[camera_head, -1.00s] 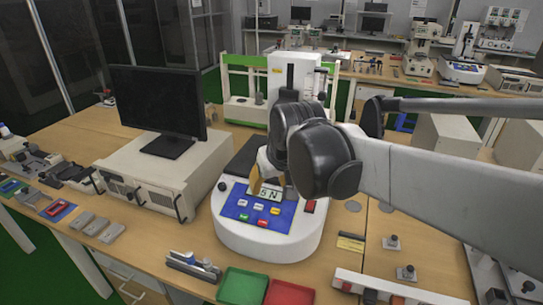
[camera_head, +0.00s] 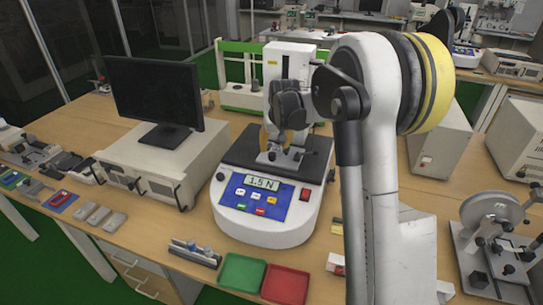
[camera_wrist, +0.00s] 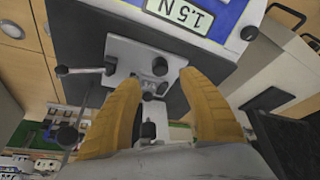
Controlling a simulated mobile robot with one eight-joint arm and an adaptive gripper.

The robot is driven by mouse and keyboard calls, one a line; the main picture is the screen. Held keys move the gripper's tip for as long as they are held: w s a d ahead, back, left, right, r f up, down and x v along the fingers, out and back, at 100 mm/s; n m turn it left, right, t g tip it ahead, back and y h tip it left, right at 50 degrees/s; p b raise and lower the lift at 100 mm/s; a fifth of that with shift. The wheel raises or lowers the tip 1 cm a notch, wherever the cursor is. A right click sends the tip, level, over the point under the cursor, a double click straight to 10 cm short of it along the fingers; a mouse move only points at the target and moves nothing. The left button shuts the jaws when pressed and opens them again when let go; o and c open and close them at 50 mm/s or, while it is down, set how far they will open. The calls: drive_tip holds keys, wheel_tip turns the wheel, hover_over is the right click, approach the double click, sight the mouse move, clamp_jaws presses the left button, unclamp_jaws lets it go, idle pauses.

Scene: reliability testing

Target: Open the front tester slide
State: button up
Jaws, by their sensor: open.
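The front tester (camera_head: 262,200) is a rounded white unit with a blue button panel and a display reading 1.5 N. Its slide (camera_head: 277,158), a metal plate with black knobs and a clamp, sits on the dark top behind the display. In the wrist view the slide (camera_wrist: 133,58) shows with a dark knob near its middle. My gripper (camera_head: 284,140) is over the slide, partly hidden by my own arm in the head view. In the wrist view its two yellow fingers (camera_wrist: 165,88) are apart, on either side of the slide's central knob and clamp parts. Contact cannot be told.
A monitor (camera_head: 155,98) stands on a beige instrument (camera_head: 158,163) left of the tester. Green (camera_head: 242,274) and red (camera_head: 285,284) trays lie in front. A white column (camera_head: 290,60) rises behind. A wheeled metal fixture (camera_head: 490,235) stands at right.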

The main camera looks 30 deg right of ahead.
sight(272, 154)
drive_tip(key=b+x, duration=0.1)
drive_tip(key=x, duration=0.5)
drive_tip(key=shift+w+f, duration=0.15)
drive_tip(key=shift+f, duration=0.15)
clamp_jaws()
